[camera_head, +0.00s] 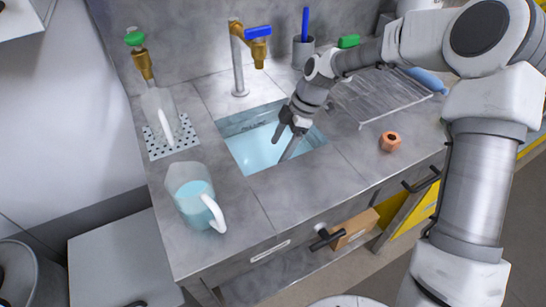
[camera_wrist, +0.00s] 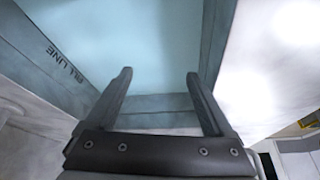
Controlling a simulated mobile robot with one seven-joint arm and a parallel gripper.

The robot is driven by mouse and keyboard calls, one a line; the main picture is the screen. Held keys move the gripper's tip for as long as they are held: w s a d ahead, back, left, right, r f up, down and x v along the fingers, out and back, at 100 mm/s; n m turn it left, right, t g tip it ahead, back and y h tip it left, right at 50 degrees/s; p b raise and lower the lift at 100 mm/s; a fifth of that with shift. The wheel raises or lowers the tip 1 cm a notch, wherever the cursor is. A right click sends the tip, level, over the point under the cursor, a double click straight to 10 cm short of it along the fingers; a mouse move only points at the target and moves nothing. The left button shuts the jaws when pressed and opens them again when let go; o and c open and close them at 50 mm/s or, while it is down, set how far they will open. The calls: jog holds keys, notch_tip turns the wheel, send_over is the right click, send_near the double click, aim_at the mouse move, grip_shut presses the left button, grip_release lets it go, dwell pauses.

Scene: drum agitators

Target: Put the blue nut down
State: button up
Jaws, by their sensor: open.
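My gripper (camera_head: 284,144) points down into the sink basin (camera_head: 236,152), which holds pale blue water. In the wrist view, the fingers of my gripper (camera_wrist: 160,74) are spread apart with nothing between them. The basin wall (camera_wrist: 60,62) with the words "FILL LINE" and the water (camera_wrist: 160,35) show beyond the fingers. I see no blue nut in either view; whether one lies under the water or behind the gripper I cannot tell. An orange-brown nut (camera_head: 390,141) with a dark hole lies on the counter right of the sink.
A pitcher of blue liquid (camera_head: 195,197) stands left of the sink. A brass tap with a blue handle (camera_head: 257,33) rises behind it. A wire rack (camera_head: 385,98) lies at the right back. The front counter (camera_head: 300,193) is clear.

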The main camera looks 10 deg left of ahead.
jog(key=v, duration=0.4)
jog(key=shift+a+f, duration=0.1)
jog(key=shift+a, duration=0.05)
dwell(0.4)
